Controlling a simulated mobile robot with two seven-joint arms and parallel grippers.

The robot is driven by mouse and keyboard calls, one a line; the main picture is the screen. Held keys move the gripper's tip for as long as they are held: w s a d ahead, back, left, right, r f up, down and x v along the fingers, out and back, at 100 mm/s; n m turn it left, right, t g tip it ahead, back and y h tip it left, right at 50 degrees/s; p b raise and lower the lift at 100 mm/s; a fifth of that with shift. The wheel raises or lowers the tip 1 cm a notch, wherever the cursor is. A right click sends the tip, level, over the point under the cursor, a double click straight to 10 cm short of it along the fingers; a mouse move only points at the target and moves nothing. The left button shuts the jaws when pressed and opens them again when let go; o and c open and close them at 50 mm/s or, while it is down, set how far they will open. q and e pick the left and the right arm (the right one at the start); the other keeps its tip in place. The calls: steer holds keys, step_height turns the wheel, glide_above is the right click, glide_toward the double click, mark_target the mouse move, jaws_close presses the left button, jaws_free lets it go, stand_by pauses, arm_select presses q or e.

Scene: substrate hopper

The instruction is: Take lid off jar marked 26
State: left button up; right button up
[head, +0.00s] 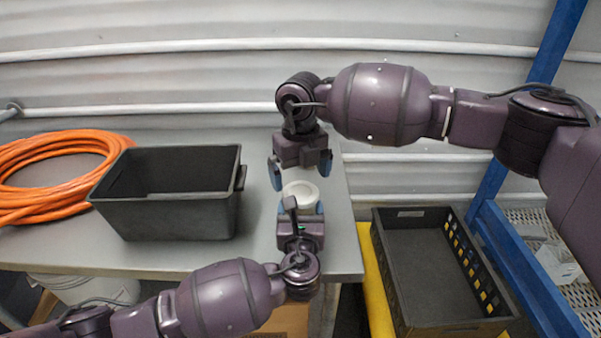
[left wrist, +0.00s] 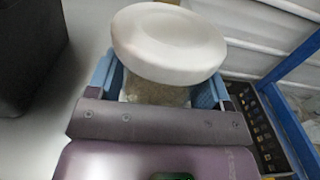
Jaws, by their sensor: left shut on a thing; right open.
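A jar with a wide white lid (head: 300,190) is at the right end of the grey table. In the left wrist view the lid (left wrist: 168,42) sits on top of the jar body (left wrist: 155,93), which looks cloudy and grey-brown. My left gripper (head: 300,209) is shut on the jar body below the lid, with blue fingers on either side. I cannot tell whether the jar rests on the table or is held above it. No number is readable on it. My right gripper (head: 300,172) is open and empty, just beyond the lid, fingers pointing down.
A black bin (head: 170,215) stands on the grey table (head: 60,250) left of the jar. An orange hose coil (head: 50,165) lies farther left. A black crate (head: 435,270) is right of the table, near blue shelving (head: 525,270). A corrugated wall is behind.

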mark_target(301, 191)
step_height(301, 191, up, 3)
steer(key=m, duration=0.5)
steer(key=shift+f, duration=3.9)
steer(key=c, duration=0.9)
steer(key=n, duration=0.6)
steer(key=shift+n, duration=0.3)
steer(key=o, duration=0.9)
